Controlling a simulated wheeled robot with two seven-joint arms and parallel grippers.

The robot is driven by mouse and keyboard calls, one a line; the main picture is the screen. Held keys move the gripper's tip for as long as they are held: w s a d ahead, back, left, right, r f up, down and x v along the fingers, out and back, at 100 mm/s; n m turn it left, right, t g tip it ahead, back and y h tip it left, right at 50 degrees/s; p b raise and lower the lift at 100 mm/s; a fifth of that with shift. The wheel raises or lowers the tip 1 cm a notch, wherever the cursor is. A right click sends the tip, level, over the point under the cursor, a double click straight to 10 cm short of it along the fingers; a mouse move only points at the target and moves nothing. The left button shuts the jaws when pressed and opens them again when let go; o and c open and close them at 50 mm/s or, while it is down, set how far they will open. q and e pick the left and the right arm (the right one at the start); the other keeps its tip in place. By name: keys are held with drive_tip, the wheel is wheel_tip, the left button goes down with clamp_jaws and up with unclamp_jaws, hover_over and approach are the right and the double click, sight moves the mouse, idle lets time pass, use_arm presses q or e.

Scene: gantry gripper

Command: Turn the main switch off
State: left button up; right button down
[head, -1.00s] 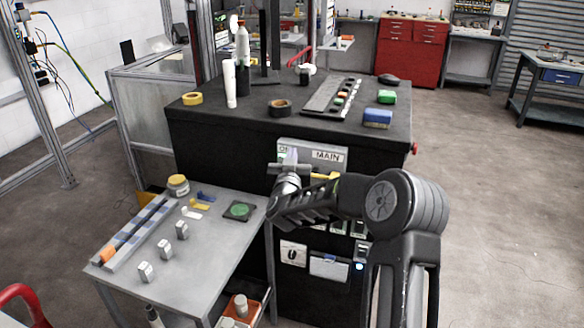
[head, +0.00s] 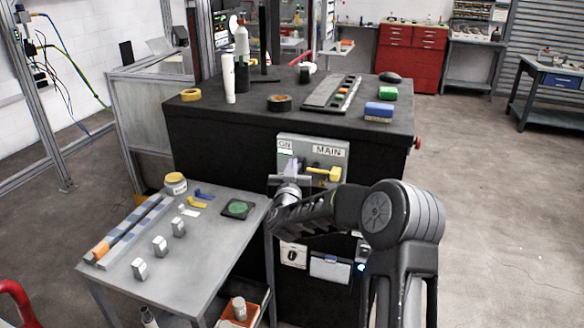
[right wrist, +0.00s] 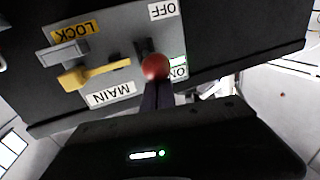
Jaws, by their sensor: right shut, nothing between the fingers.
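The main switch panel is a grey plate (head: 313,152) marked MAIN on the front of the black cabinet. In the right wrist view the plate (right wrist: 120,40) appears upside down. A red ball knob (right wrist: 156,66) on a dark lever sits beside the ON label (right wrist: 179,70); the OFF label (right wrist: 162,10) is farther along. My right gripper (head: 291,168) is shut and empty in front of the panel's left part. In the wrist view its dark fingertips (right wrist: 157,84) are right at the knob's ON-side edge; contact is unclear. My left gripper is out of view.
A yellow handle (right wrist: 95,72) and a grey piece (right wrist: 62,53) near the LOCK label (right wrist: 77,32) stand beside the lever. A grey side table (head: 215,235) with small blocks is at the left. The cabinet top (head: 210,112) holds tape rolls, bottles and boxes.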

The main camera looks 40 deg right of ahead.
drive_tip(key=shift+f+b, duration=0.55)
drive_tip(key=shift+f, duration=0.2)
drive_tip(key=shift+a+r, duration=0.1)
drive_tip(key=shift+r, duration=0.2)
drive_tip(key=shift+s+a+r+p, duration=0.45)
drive_tip(key=shift+s+a+r, duration=0.15)
drive_tip(key=shift+a, duration=0.2)
drive_tip(key=shift+f, duration=0.1)
drive_tip(key=w+a+b+v, duration=0.1)
drive_tip(key=v, duration=0.5)
drive_tip(key=shift+s+a, duration=0.25)
drive_tip(key=shift+a, duration=0.15)
